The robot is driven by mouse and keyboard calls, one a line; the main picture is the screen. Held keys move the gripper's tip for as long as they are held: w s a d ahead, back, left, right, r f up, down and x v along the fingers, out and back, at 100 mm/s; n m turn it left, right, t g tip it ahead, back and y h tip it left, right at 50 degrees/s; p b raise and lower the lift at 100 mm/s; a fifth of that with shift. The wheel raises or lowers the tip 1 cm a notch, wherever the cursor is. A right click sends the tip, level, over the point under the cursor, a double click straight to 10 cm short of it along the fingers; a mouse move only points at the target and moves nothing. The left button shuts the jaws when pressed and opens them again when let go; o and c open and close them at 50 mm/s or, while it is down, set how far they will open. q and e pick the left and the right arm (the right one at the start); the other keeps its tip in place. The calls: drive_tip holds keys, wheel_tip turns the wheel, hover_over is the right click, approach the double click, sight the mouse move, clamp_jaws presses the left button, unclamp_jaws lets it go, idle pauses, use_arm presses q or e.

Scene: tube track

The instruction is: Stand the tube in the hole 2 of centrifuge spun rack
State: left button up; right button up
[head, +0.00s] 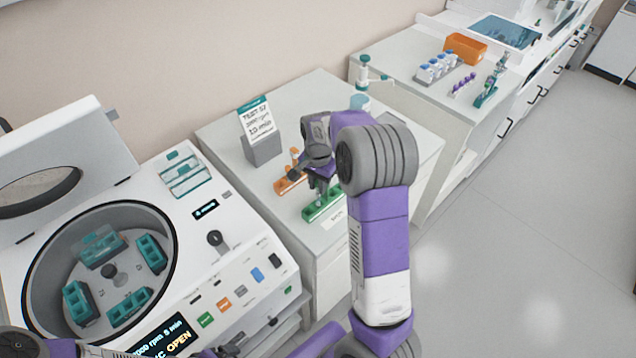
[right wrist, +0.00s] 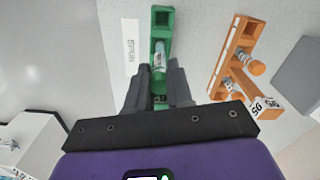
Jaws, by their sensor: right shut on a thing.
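The green rack (head: 322,206) lies on the grey counter beside a label reading SPUN; it also shows in the right wrist view (right wrist: 161,20). My right gripper (head: 320,188) is directly over this rack, pointing down. In the right wrist view its fingers (right wrist: 160,72) are shut on a small clear tube (right wrist: 160,54) with a pale label. The tube is in line with the rack's row of holes; I cannot tell whether its lower end is inside a hole. The fingers hide part of the rack. At the bottom left only parts of my left arm show; its jaws are not clear.
An orange rack (right wrist: 231,50) with orange-capped tubes stands beside the green one. A grey sign holder (head: 263,150) stands behind. The centrifuge (head: 222,240) is open at left, with teal buckets in its rotor. Another counter at the back right holds racks and an orange box (head: 466,47).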

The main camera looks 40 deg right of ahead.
drive_tip(key=shift+f, duration=0.15)
drive_tip(key=shift+f+b, duration=0.35)
drive_tip(key=shift+f, duration=0.15)
drive_tip(key=o, duration=0.9)
wheel_tip(320, 180, up, 8)
drive_tip(key=shift+f+p, duration=0.2)
drive_tip(key=shift+p, duration=0.2)
